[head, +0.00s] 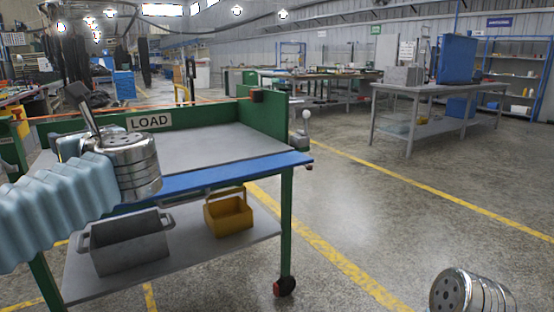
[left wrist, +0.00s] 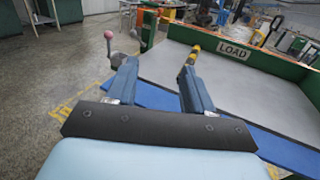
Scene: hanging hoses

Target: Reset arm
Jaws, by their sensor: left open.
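My left gripper (head: 82,100) is in the head view at the left, in front of the table marked LOAD; my pale blue arm partly hides it. In the left wrist view its two fingers (left wrist: 160,75) stand wide apart with nothing between them. The table (head: 215,150) has a grey top, green walls and a blue front edge. It also shows in the left wrist view (left wrist: 245,92). My right gripper is not in view; a metal part at the bottom right of the head view seems to be my right arm.
A grey bin (head: 130,245) and a yellow bin (head: 228,215) sit on the table's lower shelf. A ball-topped lever (head: 306,118) stands at its right corner. A workbench (head: 430,92) with a blue case (head: 456,58) is further back. The floor between is clear.

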